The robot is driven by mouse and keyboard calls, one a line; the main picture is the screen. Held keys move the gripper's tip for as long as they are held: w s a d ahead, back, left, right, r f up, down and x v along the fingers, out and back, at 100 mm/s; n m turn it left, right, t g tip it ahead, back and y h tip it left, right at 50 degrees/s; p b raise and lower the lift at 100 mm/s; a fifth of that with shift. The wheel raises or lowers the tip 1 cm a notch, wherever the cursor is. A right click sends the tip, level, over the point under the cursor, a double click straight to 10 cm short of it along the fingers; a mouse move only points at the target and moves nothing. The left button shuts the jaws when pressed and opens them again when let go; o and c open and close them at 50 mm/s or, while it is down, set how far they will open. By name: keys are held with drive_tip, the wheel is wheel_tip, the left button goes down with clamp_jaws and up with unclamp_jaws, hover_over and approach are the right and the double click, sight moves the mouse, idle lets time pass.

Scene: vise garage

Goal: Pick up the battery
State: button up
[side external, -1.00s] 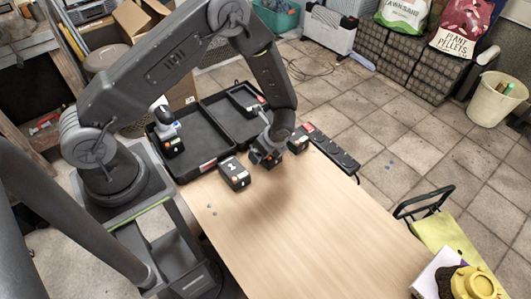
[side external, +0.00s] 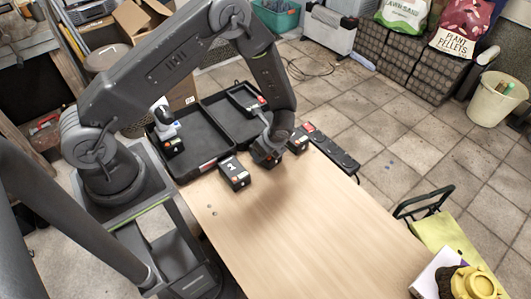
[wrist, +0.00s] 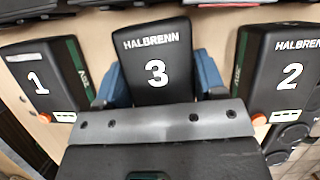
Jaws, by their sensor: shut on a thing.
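Three black Halbrenn batteries show in the wrist view: battery 1 (wrist: 45,85) at left, battery 3 (wrist: 156,65) in the middle, battery 2 (wrist: 280,70) at right. My gripper (wrist: 158,84) has its blue fingers on either side of battery 3 and is shut on it. In the side view, my gripper (side external: 267,157) is low at the table's far edge and mostly hides the battery in it. One battery (side external: 235,174) stands to its left and another (side external: 298,142) to its right, both apart from it.
An open black case (side external: 205,140) lies behind the batteries, with a cordless tool (side external: 167,133) at its left. A black strip (side external: 335,153) lies to the right. The wooden tabletop (side external: 300,225) is clear toward the front.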

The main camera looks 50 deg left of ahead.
drive_tip(key=shift+r, duration=0.15)
wheel_tip(320, 180, up, 4)
drive_tip(key=shift+f, duration=0.1)
drive_tip(key=s+a+r, duration=0.1)
drive_tip(key=a+r, duration=0.1)
drive_tip(key=a, duration=0.1)
drive_tip(key=s+a+r, duration=0.2)
drive_tip(key=a, duration=0.1)
drive_tip(key=s+a+r, duration=0.2)
drive_tip(key=a, duration=0.1)
drive_tip(key=shift+s+a+r, duration=0.2)
drive_tip(key=shift+r, duration=0.05)
drive_tip(key=shift+m, duration=0.6)
drive_tip(key=shift+w+a+f, duration=0.65)
drive_tip(key=shift+w+a, duration=1.85)
drive_tip(key=shift+a, duration=0.35)
drive_tip(key=shift+w+a+f, duration=0.7)
drive_tip(key=shift+w+a, duration=1.8)
drive_tip(key=shift+a, duration=0.3)
drive_tip(key=shift+w+a+f, duration=0.65)
drive_tip(key=shift+w+a, duration=1.85)
drive_tip(key=shift+a, duration=0.35)
drive_tip(key=shift+f, duration=0.8)
drive_tip(key=shift+f, duration=0.25)
drive_tip(key=shift+f, duration=0.4)
